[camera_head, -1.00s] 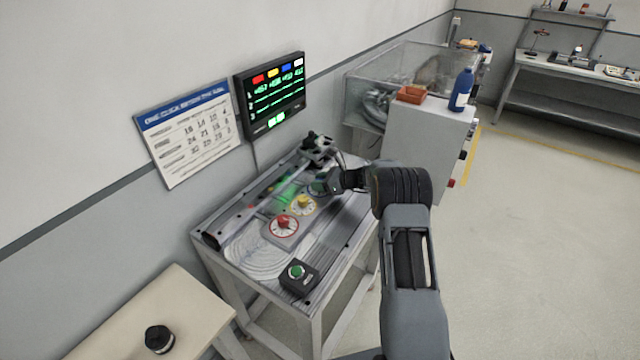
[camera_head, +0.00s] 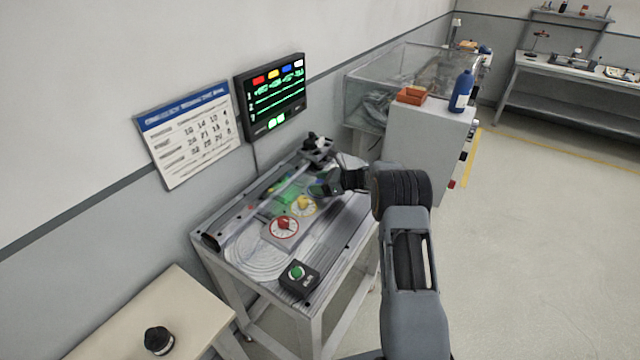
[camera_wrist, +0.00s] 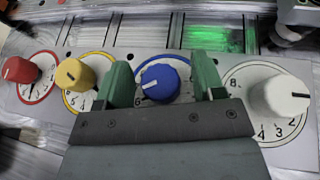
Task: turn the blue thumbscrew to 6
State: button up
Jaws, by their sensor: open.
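The blue thumbscrew (camera_wrist: 160,82) stands on a round white dial with a blue rim, in the middle of the wrist view. Its white pointer mark faces the lower left, near a digit that looks like 6. My gripper (camera_wrist: 161,71) is open, with one green finger to the left of the thumbscrew and one to the right. A narrow gap seems to show on each side. The gripper body hides the lower part of the dial. In the head view my gripper (camera_head: 318,188) is low over the dial panel and hides the blue thumbscrew.
The yellow knob (camera_wrist: 75,75) and red knob (camera_wrist: 20,70) stand to the left, and a larger white knob (camera_wrist: 280,96) stands close to the right finger. A black box with a green button (camera_head: 297,272) sits at the table's front. A screen (camera_head: 272,94) hangs behind.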

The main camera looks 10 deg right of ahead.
jog(key=b+v, duration=0.2)
jog(key=v, duration=1.1)
jog(key=shift+s+d, duration=0.2)
jog(key=shift+d, duration=0.15)
jog(key=shift+r, duration=0.1)
jog(key=s+a+r+n+g+h, duration=0.4)
jog(key=s+a+r+n, duration=0.3)
jog(key=s+a+n, duration=0.5)
jog(key=s+d+n+h, duration=0.1)
jog(key=s+n+h, duration=0.6)
jog(key=s+n, duration=0.5)
jog(key=shift+s+d+r+n+t, duration=0.2)
jog(key=shift+s+n+t, duration=0.15)
jog(key=shift+s, duration=3.6)
